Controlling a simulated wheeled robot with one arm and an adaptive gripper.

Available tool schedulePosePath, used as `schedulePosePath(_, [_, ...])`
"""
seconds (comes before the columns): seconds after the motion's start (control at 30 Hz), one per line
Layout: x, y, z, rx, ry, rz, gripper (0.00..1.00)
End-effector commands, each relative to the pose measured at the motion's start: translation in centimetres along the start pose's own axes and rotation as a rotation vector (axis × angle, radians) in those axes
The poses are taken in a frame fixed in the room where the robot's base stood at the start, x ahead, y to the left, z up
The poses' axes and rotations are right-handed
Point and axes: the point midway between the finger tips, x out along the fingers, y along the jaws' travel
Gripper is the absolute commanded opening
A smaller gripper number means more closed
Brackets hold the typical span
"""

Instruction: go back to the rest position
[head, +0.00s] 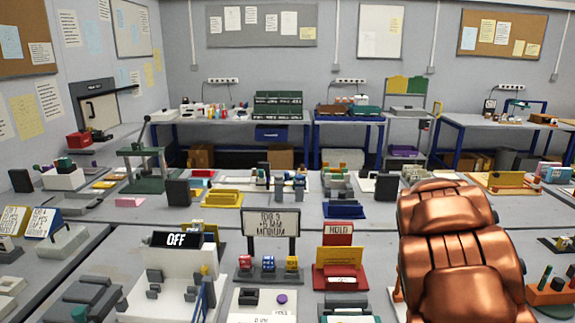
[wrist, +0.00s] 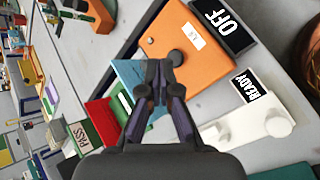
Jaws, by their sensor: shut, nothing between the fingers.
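My gripper (wrist: 157,82) shows in the wrist view with its two dark fingertips together and nothing between them. It is over the grey table, in front of an orange box (wrist: 187,45) with a dark knob. Part of a teal and green item is hidden behind the fingers. In the head view my copper-coloured arm (head: 460,250) fills the right foreground, and the gripper itself is not visible there. A white device with an "OFF" display (head: 177,240) stands at the front left in the head view.
In the wrist view a white device with a "READY" sign (wrist: 252,85) and a red item (wrist: 102,122) are close to the gripper. The head view shows crowded tables, with a sign board (head: 270,223) and a red HOLD sign (head: 338,233) near the front.

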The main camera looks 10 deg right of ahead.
Motion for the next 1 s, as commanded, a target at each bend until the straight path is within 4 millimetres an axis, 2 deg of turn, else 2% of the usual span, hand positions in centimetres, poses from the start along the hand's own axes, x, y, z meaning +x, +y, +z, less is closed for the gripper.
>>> schedulePosePath(0.03, [-1.9, -0.7, 0.1, 0.042, 0.009, -0.010, 0.00])
schedulePosePath(0.1, [-4.0, -2.0, 0.2, 0.098, 0.019, -0.034, 0.00])
schedulePosePath(0.17, [-5.8, -3.2, 0.3, 0.144, 0.031, -0.055, 0.00])
schedulePosePath(0.47, [-13.8, -11.2, 0.7, 0.330, 0.092, -0.212, 0.00])
schedulePosePath(0.73, [-20.5, -19.9, 1.3, 0.419, 0.149, -0.394, 0.00])
schedulePosePath(1.0, [-26.4, -29.3, 3.1, 0.426, 0.184, -0.591, 0.00])
